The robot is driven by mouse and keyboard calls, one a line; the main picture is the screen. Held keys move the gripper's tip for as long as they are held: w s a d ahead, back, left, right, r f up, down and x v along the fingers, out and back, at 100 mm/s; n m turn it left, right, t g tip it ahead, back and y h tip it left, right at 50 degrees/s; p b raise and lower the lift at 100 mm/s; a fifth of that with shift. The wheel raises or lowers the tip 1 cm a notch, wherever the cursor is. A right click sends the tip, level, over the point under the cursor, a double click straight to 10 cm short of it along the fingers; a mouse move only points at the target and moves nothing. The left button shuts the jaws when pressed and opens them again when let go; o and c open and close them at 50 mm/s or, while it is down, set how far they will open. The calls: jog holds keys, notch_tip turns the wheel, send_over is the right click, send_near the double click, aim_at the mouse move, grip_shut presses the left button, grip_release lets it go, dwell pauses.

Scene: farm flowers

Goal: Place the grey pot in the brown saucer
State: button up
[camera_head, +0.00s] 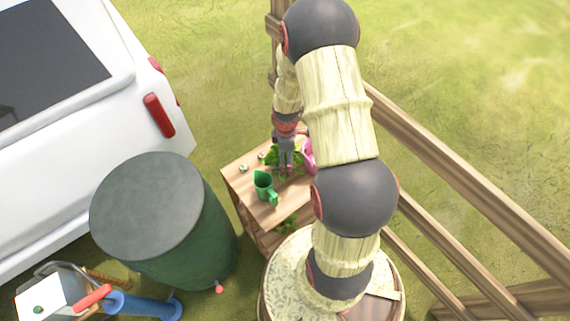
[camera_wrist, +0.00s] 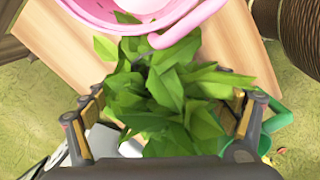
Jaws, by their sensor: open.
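My gripper (camera_head: 286,160) is over the wooden table in the head view. In the wrist view my gripper (camera_wrist: 165,112) is open, with one finger on each side of a leafy green plant (camera_wrist: 165,85). The plant's leaves (camera_head: 270,155) also show around my gripper in the head view. The leaves fill the space between the fingers and hide whatever is below them. I cannot make out the grey pot; it may be under the leaves. I cannot make out the brown saucer in either view.
A pink watering can (camera_wrist: 140,12) is close beyond the plant. A green jug (camera_head: 264,186) stands on the wooden table (camera_head: 237,184) nearer the front. A green barrel (camera_head: 205,240) stands left of the table. A wooden fence (camera_head: 450,175) runs along the right.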

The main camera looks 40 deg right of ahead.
notch_tip(320, 180, down, 5)
jog(key=shift+r+b, duration=0.15)
jog(key=shift+b, duration=0.25)
jog(key=shift+a, duration=0.1)
jog(key=shift+c, duration=0.7)
jog(key=c, duration=1.5)
jog(key=shift+r, duration=0.15)
jog(key=shift+c, duration=0.4)
